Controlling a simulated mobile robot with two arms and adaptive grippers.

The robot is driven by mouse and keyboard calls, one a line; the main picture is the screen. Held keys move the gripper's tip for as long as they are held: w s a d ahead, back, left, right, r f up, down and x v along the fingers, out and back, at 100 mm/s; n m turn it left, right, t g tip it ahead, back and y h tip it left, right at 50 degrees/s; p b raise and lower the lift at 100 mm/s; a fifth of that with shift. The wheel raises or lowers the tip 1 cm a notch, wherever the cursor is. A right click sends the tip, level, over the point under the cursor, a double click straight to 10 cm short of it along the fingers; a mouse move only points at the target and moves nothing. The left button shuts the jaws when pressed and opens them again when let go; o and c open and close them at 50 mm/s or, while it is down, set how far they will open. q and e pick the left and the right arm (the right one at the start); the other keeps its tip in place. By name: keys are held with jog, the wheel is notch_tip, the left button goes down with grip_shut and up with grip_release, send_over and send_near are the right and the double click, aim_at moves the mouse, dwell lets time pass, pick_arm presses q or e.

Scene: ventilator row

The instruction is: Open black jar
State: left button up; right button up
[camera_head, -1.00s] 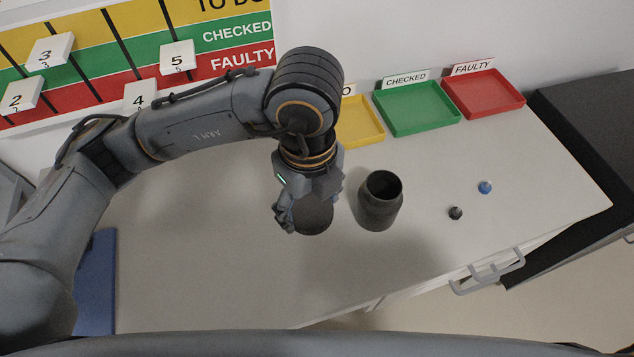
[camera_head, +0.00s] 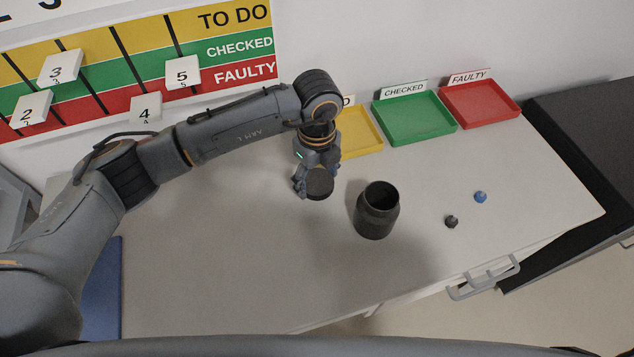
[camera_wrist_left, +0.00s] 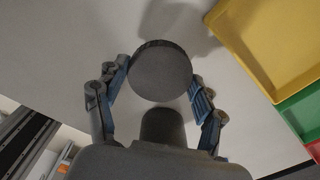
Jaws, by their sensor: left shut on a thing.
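The black jar (camera_head: 376,212) stands upright on the table with its mouth open and a dark inside. Its round dark lid (camera_head: 320,183) is apart from it, to the left of the jar. My left gripper (camera_head: 311,186) is shut on the lid. In the left wrist view the lid (camera_wrist_left: 160,71) sits between the two fingers of my left gripper (camera_wrist_left: 158,88). My right gripper is not in view.
Yellow (camera_head: 360,133), green (camera_head: 415,118) and red (camera_head: 480,104) trays line the back of the table (camera_head: 230,250). A black knob-like piece (camera_head: 451,222) and a blue one (camera_head: 480,197) lie right of the jar. The table's front left is clear.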

aim_at(317, 180)
pick_arm(q)
notch_tip(317, 180, down, 3)
jog(key=shift+w+f+p, duration=0.1)
jog(key=shift+p, duration=0.45)
jog(key=shift+f, duration=0.2)
jog(key=o, duration=1.3)
jog(key=shift+c, duration=0.2)
jog(key=shift+r, duration=0.15)
